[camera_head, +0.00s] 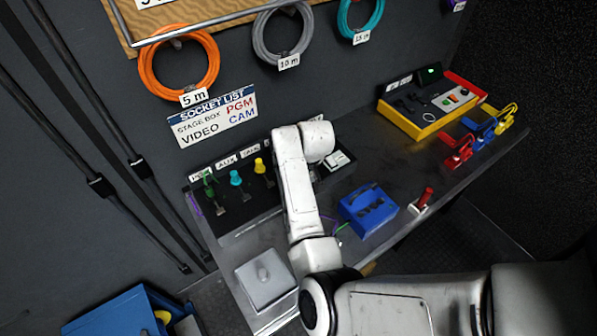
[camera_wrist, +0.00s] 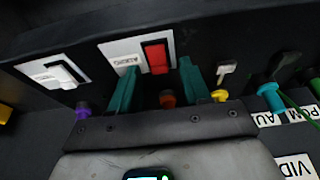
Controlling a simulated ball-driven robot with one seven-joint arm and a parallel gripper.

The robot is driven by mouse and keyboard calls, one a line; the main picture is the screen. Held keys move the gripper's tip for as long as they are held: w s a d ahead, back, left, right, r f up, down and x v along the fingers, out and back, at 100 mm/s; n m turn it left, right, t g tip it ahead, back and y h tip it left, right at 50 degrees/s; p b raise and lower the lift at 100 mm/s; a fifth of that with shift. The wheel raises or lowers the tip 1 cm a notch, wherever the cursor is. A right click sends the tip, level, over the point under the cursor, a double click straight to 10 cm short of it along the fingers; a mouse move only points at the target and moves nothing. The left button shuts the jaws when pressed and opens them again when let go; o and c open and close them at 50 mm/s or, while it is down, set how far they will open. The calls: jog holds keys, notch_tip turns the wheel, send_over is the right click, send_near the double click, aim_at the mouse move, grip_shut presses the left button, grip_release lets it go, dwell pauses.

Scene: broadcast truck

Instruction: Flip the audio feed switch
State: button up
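The audio switch (camera_wrist: 157,58) is a red rocker on a white plate marked AUDIO, upside down in the wrist view. My gripper (camera_wrist: 158,72) is open, with one teal finger on either side of the red rocker. Nothing is between the fingers close to me except an orange plug farther down. I cannot tell whether a fingertip touches the switch plate. In the head view my arm hides the gripper and the red rocker.
A second, white rocker switch (camera_wrist: 62,72) sits left of the audio plate. Purple (camera_wrist: 83,111), orange (camera_wrist: 167,98) and yellow (camera_wrist: 219,96) plugs are close to the fingers. A blue box (camera_head: 368,210) and a yellow-and-red console (camera_head: 430,118) stand on the desk to the right.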

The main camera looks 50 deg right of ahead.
jog(key=shift+r, duration=0.1)
jog(key=b+v, duration=0.1)
jog(key=v, duration=0.9)
jog(key=shift+r, duration=0.25)
jog(key=shift+s, duration=0.1)
jog(key=s+a+f+g+b, duration=0.1)
jog(key=s+a+f, duration=0.3)
jog(key=s, duration=0.3)
jog(key=s+a+f+n+b, duration=0.1)
jog(key=s+a+f, duration=0.3)
jog(key=s, duration=0.4)
jog(key=s+a+f+n+g+b, duration=0.1)
jog(key=s+a+f+b, duration=0.1)
jog(key=s+a+f, duration=0.3)
jog(key=s+a, duration=0.1)
jog(key=s, duration=0.2)
jog(key=shift+s+g+y, duration=0.15)
jog(key=shift+g+y, duration=0.15)
jog(key=shift+y, duration=0.1)
